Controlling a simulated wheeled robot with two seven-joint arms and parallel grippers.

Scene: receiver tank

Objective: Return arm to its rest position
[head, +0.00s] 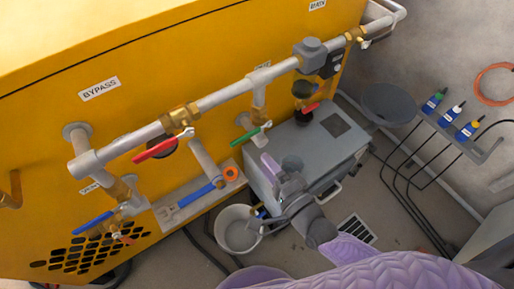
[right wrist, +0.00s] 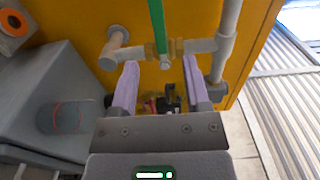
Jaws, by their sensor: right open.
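My right gripper (head: 272,164) reaches in from the lower right in the head view, in front of the yellow tank housing (head: 190,75). Its two lilac fingers stand apart and empty in the right wrist view (right wrist: 160,66). A green valve handle (right wrist: 157,28) shows just beyond the fingertips there, with no visible grip on it. In the head view the green-handled valve (head: 247,137) is on a pipe branch, up and left of the gripper. My right arm's lilac sleeve fills the bottom right. My left gripper is not in view.
A pipe (head: 225,93) with a red handle (head: 160,148) and a blue handle (head: 92,223) runs along the housing. A grey box (head: 318,150) stands close behind the gripper. A bucket (head: 238,230) sits on the floor below. A bottle rack (head: 465,138) stands at right.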

